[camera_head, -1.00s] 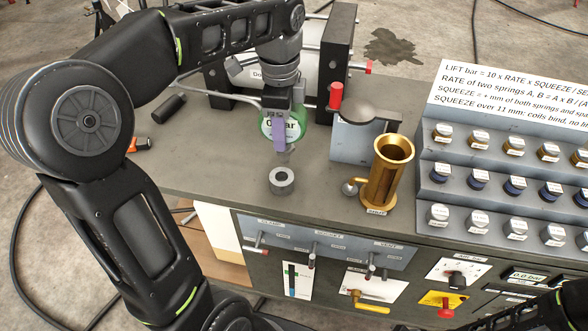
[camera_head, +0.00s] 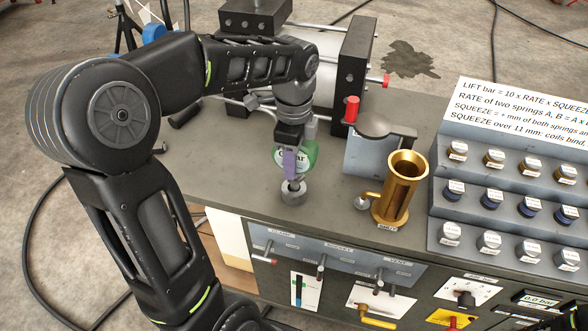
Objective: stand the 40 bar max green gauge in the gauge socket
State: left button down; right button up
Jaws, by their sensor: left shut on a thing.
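The green gauge (camera_head: 309,155) is upright in my left gripper (camera_head: 289,165), its green dial partly hidden behind the purple-faced fingers; only part of the "bar" lettering shows. The gauge socket (camera_head: 293,194) is a small grey ring on the bench top, directly below. The gauge's lower stem is at the socket's hole; I cannot tell how deep it sits. My left gripper is shut on the gauge. My right gripper is not in view; only a dark part of my own arm shows at the bottom edge.
A black-ended clamp frame (camera_head: 356,70) with a red knob stands behind. The bench left of the socket is clear.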

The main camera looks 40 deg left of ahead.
pick_arm(q)
jog(key=shift+f, duration=1.8)
jog(key=c, duration=0.8)
grip_release()
jog(key=shift+f, duration=0.15)
jog(key=shift+o, duration=0.2)
notch_tip(320, 180, up, 12)
jog(key=shift+r, duration=0.15)
